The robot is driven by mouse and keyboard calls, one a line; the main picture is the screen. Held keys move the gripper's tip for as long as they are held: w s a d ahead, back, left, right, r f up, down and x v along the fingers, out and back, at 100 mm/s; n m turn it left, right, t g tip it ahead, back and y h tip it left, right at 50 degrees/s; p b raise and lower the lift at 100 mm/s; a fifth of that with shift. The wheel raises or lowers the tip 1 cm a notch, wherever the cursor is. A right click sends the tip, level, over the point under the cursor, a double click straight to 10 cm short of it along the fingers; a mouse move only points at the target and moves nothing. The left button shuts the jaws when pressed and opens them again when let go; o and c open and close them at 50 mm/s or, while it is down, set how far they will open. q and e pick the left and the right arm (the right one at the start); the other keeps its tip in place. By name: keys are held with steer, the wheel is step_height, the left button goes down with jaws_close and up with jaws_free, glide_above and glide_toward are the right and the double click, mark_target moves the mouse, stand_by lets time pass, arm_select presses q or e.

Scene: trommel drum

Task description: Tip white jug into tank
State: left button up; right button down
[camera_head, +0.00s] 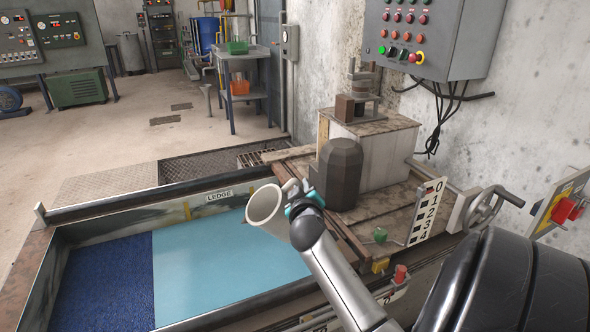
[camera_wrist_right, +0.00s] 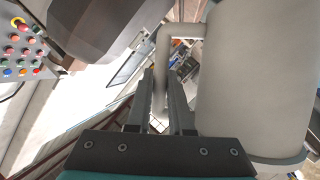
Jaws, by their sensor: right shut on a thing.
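The white jug (camera_head: 262,208) is tilted over the right part of the tank (camera_head: 110,219), its round mouth showing toward me and the left. The jug also fills the right side of the right wrist view (camera_wrist_right: 255,80). My right gripper (camera_head: 298,195) is shut on the jug's handle, which passes between the fingers in the wrist view (camera_wrist_right: 163,95). No stream from the mouth shows, and the jug's inside is hard to make out. The tank holds light blue water beside a dark blue section at left. My left gripper is not in view.
A dark rounded block (camera_head: 340,174) stands on the wooden deck just right of the jug. A number board (camera_head: 425,212) and a handwheel (camera_head: 487,212) are farther right. A LEDGE label (camera_head: 219,195) marks the tank's far wall. The space above the tank's left part is clear.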

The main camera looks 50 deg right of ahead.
steer(key=shift+s+d+f+m+y, duration=0.1)
steer(key=shift+d+f+m+y, duration=0.1)
steer(key=shift+m+y, duration=0.1)
steer(key=m+p, duration=0.1)
steer(key=f+m+y+p, duration=0.1)
steer(key=p, duration=0.1)
steer(key=shift+s+d+f, duration=0.1)
steer(key=shift+d+f, duration=0.05)
steer(key=shift+f, duration=0.1)
steer(key=shift+f+m+y+p, duration=0.4)
steer(key=shift+f+m+p, duration=0.1)
steer(key=shift+p, duration=0.1)
steer(key=shift+m+y+p, duration=0.4)
steer(key=shift+p, duration=0.6)
steer(key=shift+a+f+m+p, duration=0.1)
steer(key=shift+a+m+p, duration=0.15)
steer(key=shift+m+p, duration=0.2)
steer(key=shift+f, duration=0.15)
